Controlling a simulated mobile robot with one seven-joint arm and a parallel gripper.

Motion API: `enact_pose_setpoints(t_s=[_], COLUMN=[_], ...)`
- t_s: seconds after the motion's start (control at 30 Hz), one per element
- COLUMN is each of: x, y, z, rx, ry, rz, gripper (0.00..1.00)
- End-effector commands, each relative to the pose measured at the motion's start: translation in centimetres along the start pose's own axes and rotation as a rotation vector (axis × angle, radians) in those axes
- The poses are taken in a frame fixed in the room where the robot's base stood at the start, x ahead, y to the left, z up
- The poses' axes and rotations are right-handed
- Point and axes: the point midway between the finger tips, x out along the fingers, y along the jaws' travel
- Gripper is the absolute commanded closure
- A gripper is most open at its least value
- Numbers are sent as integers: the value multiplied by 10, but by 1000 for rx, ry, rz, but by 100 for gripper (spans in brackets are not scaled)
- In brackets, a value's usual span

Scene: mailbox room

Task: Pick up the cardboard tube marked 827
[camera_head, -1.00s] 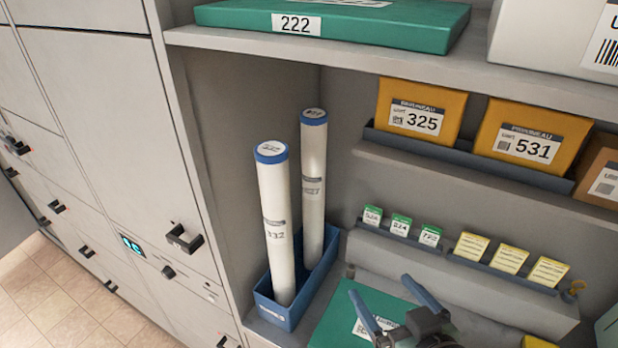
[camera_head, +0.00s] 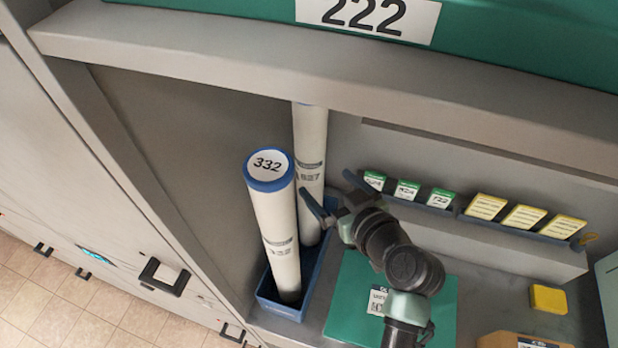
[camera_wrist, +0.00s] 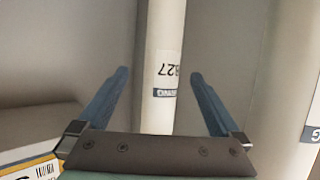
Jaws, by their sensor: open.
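The white tube marked 827 (camera_head: 311,140) stands upright at the back of a blue bin (camera_head: 283,309) in the head view; the shelf above hides its top. My gripper (camera_head: 332,194) is open, just right of this tube. In the wrist view, the tube (camera_wrist: 163,50) runs vertically between my two spread blue fingers, with its 827 label upside down. I cannot tell whether the fingers reach around it. A second tube, marked 332 with a blue cap (camera_head: 274,222), stands in front in the same bin; part of a white tube shows at the wrist view's right edge (camera_wrist: 295,110).
A shelf edge (camera_head: 250,80) runs above the tubes, with a green box marked 222 (camera_head: 230,35) on it. Green and yellow cards (camera_head: 523,217) stand in a rack to the right. A green package (camera_head: 435,305) lies below my arm. A yellow block (camera_head: 548,299) is further right.

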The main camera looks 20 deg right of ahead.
Motion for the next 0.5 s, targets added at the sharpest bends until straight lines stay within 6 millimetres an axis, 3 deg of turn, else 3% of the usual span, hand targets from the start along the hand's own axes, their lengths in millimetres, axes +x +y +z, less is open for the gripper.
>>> enact_pose_setpoints(t_s=[0.1,0.5], x=[15,43], y=[0,-3], z=[-2,-2], rx=[0,1], ry=[0,-1], rz=[-2,-4], gripper=[0,0])
